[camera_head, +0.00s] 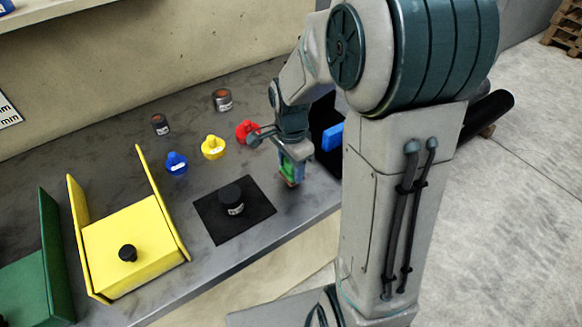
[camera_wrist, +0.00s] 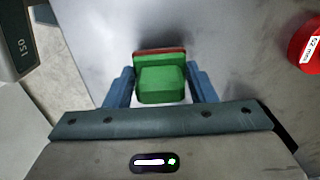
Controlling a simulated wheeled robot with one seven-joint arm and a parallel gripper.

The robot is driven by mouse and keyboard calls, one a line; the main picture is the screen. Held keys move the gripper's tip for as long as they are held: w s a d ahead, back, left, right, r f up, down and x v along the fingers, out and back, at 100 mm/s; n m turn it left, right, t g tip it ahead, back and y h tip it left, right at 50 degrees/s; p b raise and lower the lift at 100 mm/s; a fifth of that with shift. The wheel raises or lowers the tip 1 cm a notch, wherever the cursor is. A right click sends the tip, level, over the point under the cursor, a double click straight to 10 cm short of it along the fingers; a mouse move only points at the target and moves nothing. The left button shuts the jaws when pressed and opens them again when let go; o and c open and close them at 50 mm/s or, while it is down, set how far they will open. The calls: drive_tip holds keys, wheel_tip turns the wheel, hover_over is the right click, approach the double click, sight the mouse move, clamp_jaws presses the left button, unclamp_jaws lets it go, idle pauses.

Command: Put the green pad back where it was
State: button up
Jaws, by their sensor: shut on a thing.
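The green pad (camera_wrist: 161,84) is between the two blue fingers of my gripper (camera_wrist: 161,86) in the wrist view, with a thin reddish edge on its far side. In the head view the green pad (camera_head: 290,168) shows small at the end of my gripper (camera_head: 291,166), low near the table's front edge. My gripper is shut on it. Whether the pad touches the table, I cannot tell. A black mat (camera_head: 256,233) with a black round weight (camera_head: 232,199) on it lies to the left of my gripper.
Red (camera_head: 246,130), yellow (camera_head: 213,147) and blue (camera_head: 176,163) knobbed pieces stand behind. Two small cans (camera_head: 222,99) are farther back. A yellow tilting fixture (camera_head: 110,243) and a green one (camera_head: 48,262) stand left. A blue block (camera_head: 332,137) is partly hidden behind my arm.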

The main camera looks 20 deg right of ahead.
drive_tip(key=shift+f, duration=0.75)
drive_tip(key=shift+f, duration=0.25)
drive_tip(key=o, duration=1)
drive_tip(key=shift+r, duration=0.1)
